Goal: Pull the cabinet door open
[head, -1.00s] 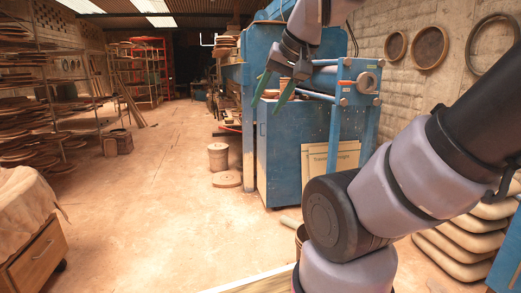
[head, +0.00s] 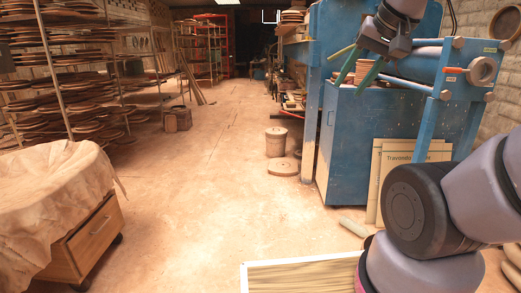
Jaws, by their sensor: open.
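I cannot tell for sure which cabinet door is meant. A blue box-like cabinet (head: 345,150) stands at the right, its narrow left side showing a small handle-like mark near the top. A low wooden cabinet (head: 95,235) with a handle on its front stands at the lower left under a cloth. A flat wood-grained panel with a pale edge (head: 300,276) shows at the bottom, cut off by the frame. My gripper (head: 345,76) is at the upper right, its green fingers spread and empty, in front of the blue machinery in the picture and apart from any handle I can see.
Racks of round discs (head: 65,90) line the left. A bucket (head: 276,142) and a round lid (head: 283,167) stand on the floor near the blue cabinet. Boards (head: 377,185) lean against the cabinet. The middle floor (head: 200,200) is clear.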

